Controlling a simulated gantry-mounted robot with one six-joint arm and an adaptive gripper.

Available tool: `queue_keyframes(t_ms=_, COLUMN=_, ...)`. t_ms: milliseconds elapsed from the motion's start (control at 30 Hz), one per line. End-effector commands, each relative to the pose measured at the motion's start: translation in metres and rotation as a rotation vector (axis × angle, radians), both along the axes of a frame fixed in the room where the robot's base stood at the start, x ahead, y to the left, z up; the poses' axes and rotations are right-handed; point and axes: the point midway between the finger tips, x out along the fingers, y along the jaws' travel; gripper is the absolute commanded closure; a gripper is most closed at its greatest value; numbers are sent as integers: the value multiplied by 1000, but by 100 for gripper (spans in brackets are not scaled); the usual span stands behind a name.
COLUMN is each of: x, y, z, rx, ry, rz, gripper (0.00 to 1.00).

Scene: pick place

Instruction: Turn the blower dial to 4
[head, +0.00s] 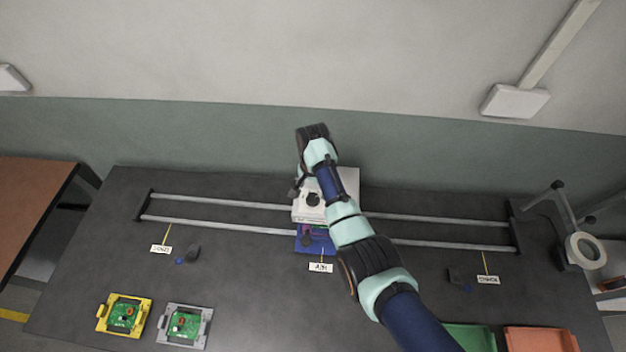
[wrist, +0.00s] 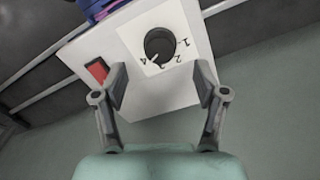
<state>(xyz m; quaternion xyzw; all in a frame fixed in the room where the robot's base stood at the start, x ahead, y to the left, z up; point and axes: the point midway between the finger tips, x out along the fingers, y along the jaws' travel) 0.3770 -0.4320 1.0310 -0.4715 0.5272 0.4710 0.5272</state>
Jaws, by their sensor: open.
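The blower is a white box (head: 350,182) on the rails at the middle of the table, partly hidden by my arm. Its round black dial (wrist: 159,44) sits on a white plate with the numbers 1 to 4, and its small white mark points to the lower left, towards the 4. In the head view the dial (head: 313,199) shows as a dark knob on the box. My gripper (wrist: 162,84) is open and empty, its fingers apart, below the dial in the wrist view and not touching it. In the head view my gripper (head: 298,182) is largely hidden behind my arm.
A red switch (wrist: 98,70) is beside the dial. Two long rails (head: 220,202) run across the table (head: 240,285). Yellow (head: 124,314) and grey (head: 184,324) board holders lie front left; green (head: 470,338) and orange (head: 541,340) trays are front right. A tape roll (head: 573,248) stands at right.

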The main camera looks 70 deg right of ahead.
Motion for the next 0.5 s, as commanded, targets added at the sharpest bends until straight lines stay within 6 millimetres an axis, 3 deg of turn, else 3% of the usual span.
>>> queue_keyframes(t_ms=200, x=0, y=0, z=48, rx=-2, ry=-2, rz=0, gripper=28)
queue_keyframes(t_ms=500, x=0, y=0, z=64, rx=1, ry=1, rz=0, gripper=28)
